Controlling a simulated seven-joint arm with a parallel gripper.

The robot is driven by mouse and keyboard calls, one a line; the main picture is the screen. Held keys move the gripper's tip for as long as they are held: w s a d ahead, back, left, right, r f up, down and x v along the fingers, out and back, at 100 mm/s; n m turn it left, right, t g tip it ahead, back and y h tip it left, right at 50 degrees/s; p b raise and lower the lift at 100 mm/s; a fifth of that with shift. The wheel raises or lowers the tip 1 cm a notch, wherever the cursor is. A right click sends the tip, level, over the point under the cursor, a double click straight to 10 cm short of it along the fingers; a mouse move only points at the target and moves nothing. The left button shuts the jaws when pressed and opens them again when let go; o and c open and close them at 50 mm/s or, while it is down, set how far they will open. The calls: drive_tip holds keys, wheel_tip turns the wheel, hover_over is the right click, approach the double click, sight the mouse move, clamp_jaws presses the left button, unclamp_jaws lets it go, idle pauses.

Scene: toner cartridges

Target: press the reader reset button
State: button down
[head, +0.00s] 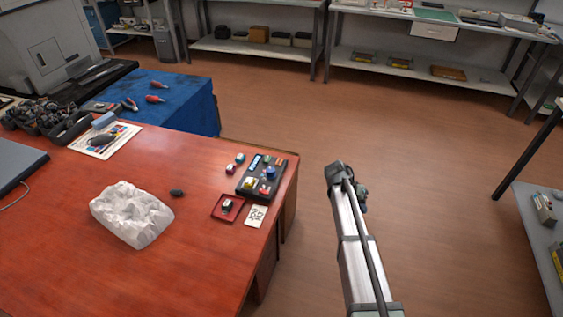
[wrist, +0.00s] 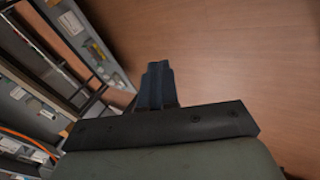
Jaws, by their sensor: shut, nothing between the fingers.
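A black reader (head: 246,192) lies near the right edge of the red-brown desk in the head view. It has a small lit display (head: 256,162), a blue round part (head: 264,189), a red part (head: 271,172) and a green part (head: 267,161). I cannot tell which of these is the reset button. A small pale-and-yellow block sits on its lower left. My gripper (wrist: 157,72) is shut and empty in the wrist view, over bare floor. In the head view my arm is right of the desk, apart from the reader, and mostly hides the gripper.
Small chips (head: 231,169) lie left of the reader. A red tray (head: 216,213) holding a block and a printed white card (head: 256,216) lie just below it. A crumpled clear bag (head: 130,213) and a dark small item (head: 177,193) lie further left.

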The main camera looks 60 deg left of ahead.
drive_tip(key=s+a+r+t+y, duration=0.1)
drive_tip(key=s+a+r, duration=0.45)
drive_tip(key=a, duration=0.25)
drive_tip(key=s+a+r+t, duration=0.1)
drive_tip(key=s+a+r, duration=0.3)
drive_tip(key=a+r, duration=0.3)
wheel_tip(320, 180, up, 10)
drive_tip(key=n+t+y, duration=0.1)
drive_tip(key=t+y, duration=0.1)
hover_over(277, 162)
drive_tip(key=shift+a+r, duration=0.1)
drive_tip(key=shift+r, duration=0.1)
drive_tip(key=shift+f, duration=0.1)
drive_tip(key=shift+f, duration=4.35)
drive_tip(key=shift+f, duration=0.15)
drive_tip(key=shift+f, duration=0.25)
